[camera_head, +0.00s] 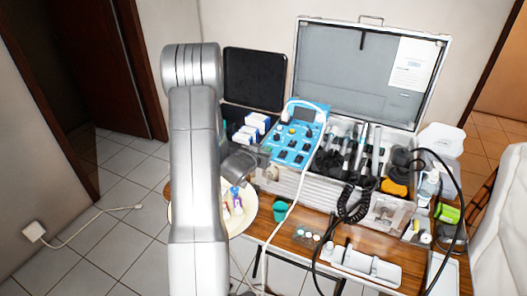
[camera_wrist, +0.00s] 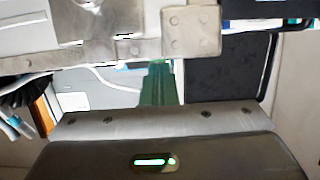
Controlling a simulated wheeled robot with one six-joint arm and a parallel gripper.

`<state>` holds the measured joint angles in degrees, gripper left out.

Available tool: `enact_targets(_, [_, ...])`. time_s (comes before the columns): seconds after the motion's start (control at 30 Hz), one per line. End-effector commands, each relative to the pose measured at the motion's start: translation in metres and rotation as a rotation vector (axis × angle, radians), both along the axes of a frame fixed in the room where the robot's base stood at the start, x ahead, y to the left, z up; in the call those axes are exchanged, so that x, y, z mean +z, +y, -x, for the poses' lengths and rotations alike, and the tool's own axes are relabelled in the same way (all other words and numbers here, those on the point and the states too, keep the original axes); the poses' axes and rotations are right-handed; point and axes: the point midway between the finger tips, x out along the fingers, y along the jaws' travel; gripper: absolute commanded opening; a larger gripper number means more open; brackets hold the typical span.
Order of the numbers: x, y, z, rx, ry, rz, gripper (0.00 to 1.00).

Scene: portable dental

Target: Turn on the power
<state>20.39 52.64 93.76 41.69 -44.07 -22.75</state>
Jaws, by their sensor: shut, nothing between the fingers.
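A blue control panel (camera_head: 295,135) with several dark knobs and a small screen sits at the left of the open silver case (camera_head: 290,185). My gripper (camera_head: 267,156) is at the case's front left corner, beside the panel's lower left edge. It is shut and empty. In the wrist view the gripper's dark body with a green light fills the bottom, and a narrow green-tinted part (camera_wrist: 158,84) stands out from it towards the case's metal edge (camera_wrist: 110,52). I cannot tell whether it touches the case. A power switch cannot be made out clearly in either view.
A round tray (camera_head: 247,222) with small coloured items and a green cup (camera_head: 280,211) stand in front of the case on the wooden table (camera_head: 330,226). Cables hang across the case's front. A white plug lead (camera_head: 95,213) lies on the floor at left.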

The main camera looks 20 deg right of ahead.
Motion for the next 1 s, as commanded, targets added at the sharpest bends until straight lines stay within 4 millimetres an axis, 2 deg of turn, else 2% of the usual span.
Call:
enact_targets(0.03, [-0.01,0.001,0.0,0.0,-0.002,0.001,0.0])
enact_targets(0.67, [0.012,0.0,0.0,0.0,-0.001,0.001,0.0])
enact_targets(1.0, [0.013,0.0,0.0,0.0,0.0,0.001,0.0])
